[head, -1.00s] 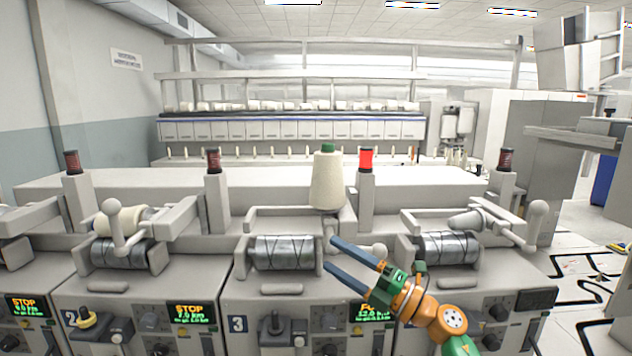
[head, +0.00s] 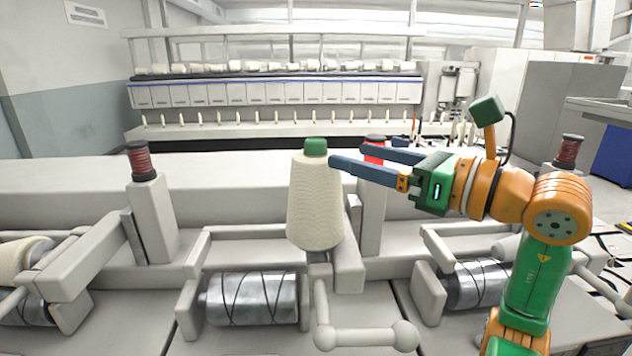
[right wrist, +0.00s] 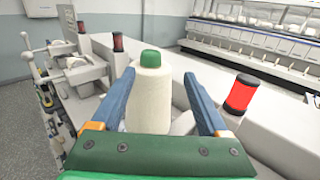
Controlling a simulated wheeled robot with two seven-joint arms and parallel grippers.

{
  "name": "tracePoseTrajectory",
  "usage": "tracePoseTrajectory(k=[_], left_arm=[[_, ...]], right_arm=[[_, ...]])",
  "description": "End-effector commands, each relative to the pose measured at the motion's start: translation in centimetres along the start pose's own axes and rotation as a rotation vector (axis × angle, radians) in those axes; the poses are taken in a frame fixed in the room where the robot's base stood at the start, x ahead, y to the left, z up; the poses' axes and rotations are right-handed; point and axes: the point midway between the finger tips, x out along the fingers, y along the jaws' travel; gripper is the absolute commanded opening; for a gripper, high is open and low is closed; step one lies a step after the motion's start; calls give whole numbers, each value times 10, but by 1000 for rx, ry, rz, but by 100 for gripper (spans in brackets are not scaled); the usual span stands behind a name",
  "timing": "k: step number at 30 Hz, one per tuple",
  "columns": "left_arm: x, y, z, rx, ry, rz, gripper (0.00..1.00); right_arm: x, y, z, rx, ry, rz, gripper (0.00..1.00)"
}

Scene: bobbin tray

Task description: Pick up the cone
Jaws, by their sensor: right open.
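The cream yarn cone (head: 316,205) with a green top stands upright at the middle of the head view, on a holder of the machine. My right gripper (head: 347,155) is open, its two blue fingers reaching left toward the cone's upper part, with the near fingertip close to the cone's right side. In the right wrist view the cone (right wrist: 149,95) shows ahead, between the lines of the two open fingers (right wrist: 158,85). I cannot tell whether a finger touches it. My left gripper is not in view.
A red lamp (head: 374,152) stands just behind the fingers; it also shows right of them in the right wrist view (right wrist: 241,94). A metal drum (head: 252,298) and a pale crank handle (head: 365,337) lie below the cone. A dark red lamp post (head: 140,160) stands left.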

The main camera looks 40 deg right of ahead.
Motion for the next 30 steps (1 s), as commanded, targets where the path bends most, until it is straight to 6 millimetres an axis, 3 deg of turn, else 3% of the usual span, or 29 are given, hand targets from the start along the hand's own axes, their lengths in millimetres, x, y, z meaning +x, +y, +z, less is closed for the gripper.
tracePoseTrajectory(k=[3,10,16,20,25,26,30], left_arm=[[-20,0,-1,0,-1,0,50],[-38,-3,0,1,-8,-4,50],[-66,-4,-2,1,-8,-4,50],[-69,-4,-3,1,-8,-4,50],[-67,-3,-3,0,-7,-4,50],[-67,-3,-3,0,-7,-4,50],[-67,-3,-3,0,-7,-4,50]], right_arm=[[25,1,6,-1,7,1,78],[64,1,4,0,5,2,78],[104,1,7,2,4,3,78],[116,1,2,0,3,3,78],[116,1,-1,0,1,3,78],[116,1,-1,0,1,3,75],[116,1,0,0,1,3,37]])
